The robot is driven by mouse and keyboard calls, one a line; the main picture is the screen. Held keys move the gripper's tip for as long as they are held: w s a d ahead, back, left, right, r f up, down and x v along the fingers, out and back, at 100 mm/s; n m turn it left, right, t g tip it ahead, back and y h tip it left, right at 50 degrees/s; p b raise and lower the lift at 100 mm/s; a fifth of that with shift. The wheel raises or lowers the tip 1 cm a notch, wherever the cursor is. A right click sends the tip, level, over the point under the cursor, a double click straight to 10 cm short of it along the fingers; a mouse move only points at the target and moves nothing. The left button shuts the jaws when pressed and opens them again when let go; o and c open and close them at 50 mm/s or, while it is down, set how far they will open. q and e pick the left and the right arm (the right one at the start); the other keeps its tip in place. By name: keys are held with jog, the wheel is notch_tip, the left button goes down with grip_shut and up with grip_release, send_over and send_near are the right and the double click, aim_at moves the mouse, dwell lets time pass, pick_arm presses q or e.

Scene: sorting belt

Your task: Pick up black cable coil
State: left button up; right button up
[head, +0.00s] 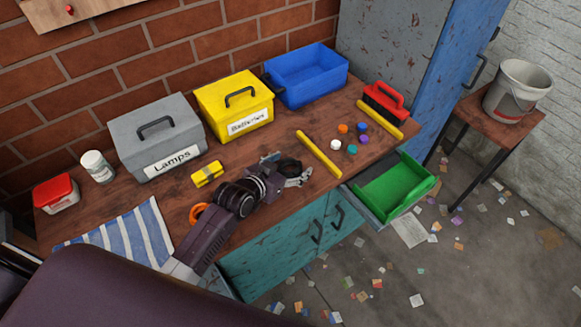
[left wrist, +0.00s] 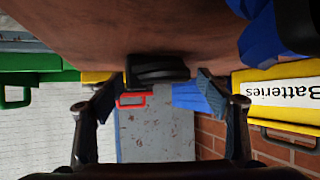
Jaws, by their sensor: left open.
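The black cable coil (head: 289,165) lies on the wooden workbench, partly hidden by my left gripper in the head view. In the left wrist view the coil (left wrist: 157,70) appears dark and flat, in the gap between the two fingers. My left gripper (head: 285,171) is open, low over the bench at the coil; its fingers (left wrist: 157,88) stand on either side of the coil in the wrist picture. I cannot tell whether they touch it. My right gripper is not in view.
A yellow bar (head: 319,154) lies just right of the coil. A small yellow object (head: 207,174) lies to its left. Behind stand the Lamps box (head: 125,135), the Batteries box (head: 208,101) and a blue bin (head: 318,92). A green tray (head: 428,187) is at the bench's right front.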

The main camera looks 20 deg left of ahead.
pick_arm(q)
jog(key=c, duration=1.3)
jog(key=shift+c, duration=0.3)
jog(key=shift+r, duration=0.15)
